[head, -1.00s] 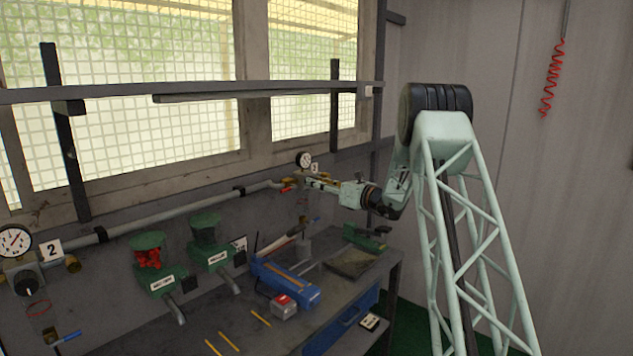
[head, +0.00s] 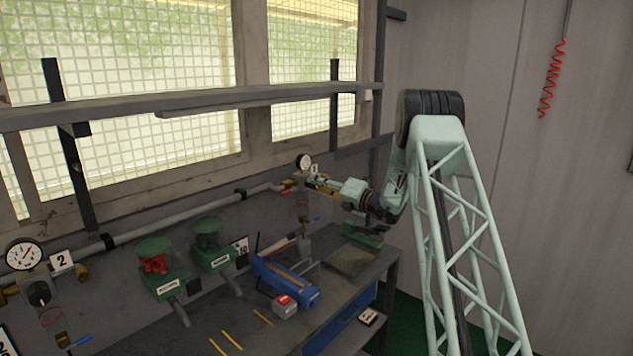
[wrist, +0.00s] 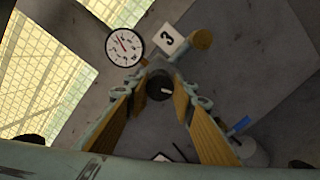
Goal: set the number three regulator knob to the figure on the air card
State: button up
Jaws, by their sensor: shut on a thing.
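The number three regulator's black knob (wrist: 160,88) shows in the wrist view with a pale mark on its face. My gripper (wrist: 159,80) is shut on it, its yellow-brown finger pads on both sides. The number 3 plate (wrist: 170,38) and a round white gauge (wrist: 124,47) are just beyond; the gauge's fine figures are too small to read. In the head view my gripper (head: 313,182) is at the wall below the gauge (head: 304,161), and hides the knob.
The number 2 regulator (head: 38,293) and its gauge (head: 24,254) are at far left. A blue lever (wrist: 240,125) is near my right finger.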

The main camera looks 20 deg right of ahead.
jog(key=shift+m+p, duration=1.45)
jog(key=shift+m, duration=0.85)
jog(key=o, duration=0.8)
jog(key=shift+o, duration=0.2)
jog(key=shift+f, duration=0.1)
jog(key=v, duration=1.2)
